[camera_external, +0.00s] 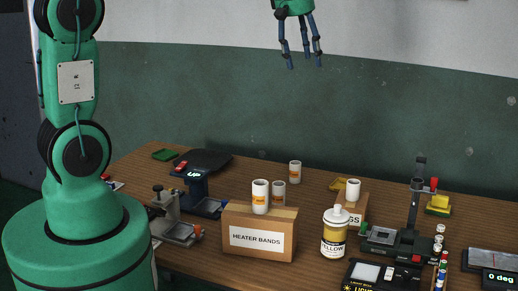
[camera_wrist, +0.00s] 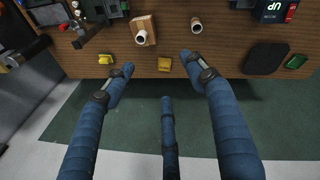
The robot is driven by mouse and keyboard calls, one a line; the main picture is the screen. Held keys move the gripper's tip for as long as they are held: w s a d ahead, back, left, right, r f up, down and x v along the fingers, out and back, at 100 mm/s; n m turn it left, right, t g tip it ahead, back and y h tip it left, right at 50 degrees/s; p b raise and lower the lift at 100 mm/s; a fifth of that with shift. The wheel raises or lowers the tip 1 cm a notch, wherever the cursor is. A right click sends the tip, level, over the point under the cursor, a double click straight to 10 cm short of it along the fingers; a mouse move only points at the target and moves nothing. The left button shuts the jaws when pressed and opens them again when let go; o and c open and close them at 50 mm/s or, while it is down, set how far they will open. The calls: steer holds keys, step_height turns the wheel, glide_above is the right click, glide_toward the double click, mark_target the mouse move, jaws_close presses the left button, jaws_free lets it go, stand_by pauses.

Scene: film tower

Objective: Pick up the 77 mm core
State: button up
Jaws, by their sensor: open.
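Several white cores with orange labels stand on the bench, and I cannot read which is 77 mm. One core (camera_external: 295,172) stands at the back middle; it also shows in the wrist view (camera_wrist: 196,26). Another core (camera_external: 260,196) is on top of the heater bands box (camera_external: 228,218), and a third core (camera_external: 279,193) is partly hidden behind it. A further core (camera_external: 353,190) is on a smaller box; it shows in the wrist view (camera_wrist: 142,38). My gripper (camera_external: 304,58) is open and empty, high above the back of the bench, its blue fingers spread.
A yellow jar (camera_external: 334,238) and a dial stand (camera_external: 398,240) are on the right. A scale (camera_external: 194,185) with a dark plate (camera_external: 205,160) and a metal fixture (camera_external: 175,222) are on the left. A yellow piece (camera_wrist: 165,64) lies near the back edge.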

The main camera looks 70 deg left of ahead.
steer(key=w+a+f+n+g, duration=0.1)
steer(key=w+a+f+n, duration=0.4)
steer(key=w+a+f, duration=0.25)
steer(key=n+g+p, duration=0.2)
steer(key=n+p, duration=0.1)
steer(key=n, duration=0.9)
glide_above(295, 170)
steer(key=a, duration=0.2)
step_height(295, 170, down, 27)
steer(key=shift+w+a+f+n+h, duration=0.25)
steer(key=shift+w+f+n+h, duration=0.05)
steer(key=shift+w+h, duration=0.1)
step_height(295, 170, down, 9)
steer(key=shift+r+b, duration=0.2)
steer(key=shift+b, duration=0.25)
steer(key=shift+d+f, duration=0.1)
steer(key=shift+d+f, duration=0.15)
steer(key=shift+f, duration=2.35)
